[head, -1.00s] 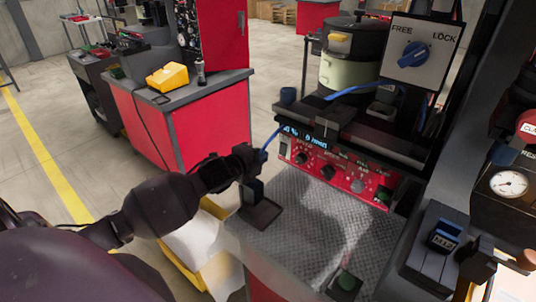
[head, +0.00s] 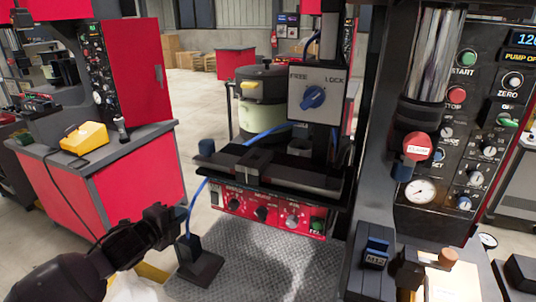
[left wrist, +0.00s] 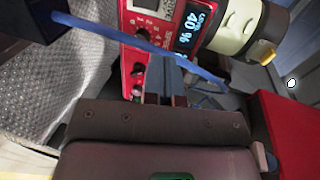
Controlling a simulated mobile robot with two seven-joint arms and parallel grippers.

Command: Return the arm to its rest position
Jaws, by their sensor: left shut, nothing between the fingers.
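My left gripper (head: 172,222) comes in from the lower left in the head view, above the left edge of the grey textured worktop. Its fingers (left wrist: 168,82) show in the left wrist view, shut with nothing between them. A blue cable (head: 191,205) rises from a black block on a base plate (head: 200,262) just right of the gripper. The cable also crosses in front of the fingers in the left wrist view (left wrist: 130,40); whether it touches them I cannot tell. My right gripper is in no view.
A red control panel (head: 262,209) with knobs stands behind the worktop (head: 270,262). A FREE/LOCK dial (head: 313,97) is above it. A black press with a gauge (head: 420,190) stands at the right. A red cabinet (head: 110,185) with a yellow box (head: 84,138) is at the left; open floor lies between.

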